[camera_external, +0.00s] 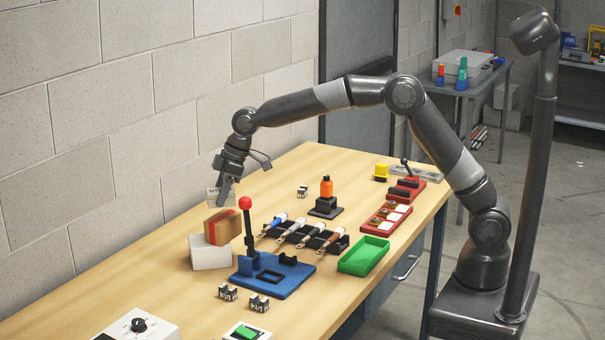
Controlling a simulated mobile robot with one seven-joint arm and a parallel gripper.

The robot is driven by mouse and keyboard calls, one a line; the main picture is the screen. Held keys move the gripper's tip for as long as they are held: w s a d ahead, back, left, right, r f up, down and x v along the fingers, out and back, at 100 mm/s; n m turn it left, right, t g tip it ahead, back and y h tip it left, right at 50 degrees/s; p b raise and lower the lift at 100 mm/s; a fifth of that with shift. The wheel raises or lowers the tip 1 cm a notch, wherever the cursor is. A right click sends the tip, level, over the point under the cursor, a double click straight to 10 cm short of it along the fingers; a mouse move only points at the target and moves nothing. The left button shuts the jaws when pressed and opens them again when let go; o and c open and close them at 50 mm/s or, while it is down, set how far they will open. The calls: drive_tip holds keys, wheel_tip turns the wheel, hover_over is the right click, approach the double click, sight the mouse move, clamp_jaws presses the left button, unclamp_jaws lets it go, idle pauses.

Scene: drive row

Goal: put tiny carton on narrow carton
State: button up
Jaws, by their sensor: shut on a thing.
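My gripper (224,190) points down near the wall side of the table. It is shut on a small pale grey carton (215,199), which I take as the tiny carton; the fingers hide part of it. A brown carton with a red band (219,229) is just below it in the picture. The brown carton appears to rest on a white carton (208,256), turned and overhanging to the right. I cannot tell which of these two is the narrow carton, or whether the held carton touches the brown one.
A blue fixture (290,277) with an upright red-knobbed lever (246,204) stands close at the right of the cartons. Beyond it are a rack of tools (305,234), a green tray (366,254) and red trays (386,219). The table's far left part is clear.

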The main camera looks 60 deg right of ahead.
drive_tip(key=shift+f, duration=1.8)
drive_tip(key=shift+f, duration=0.1)
drive_tip(key=o, duration=1.1)
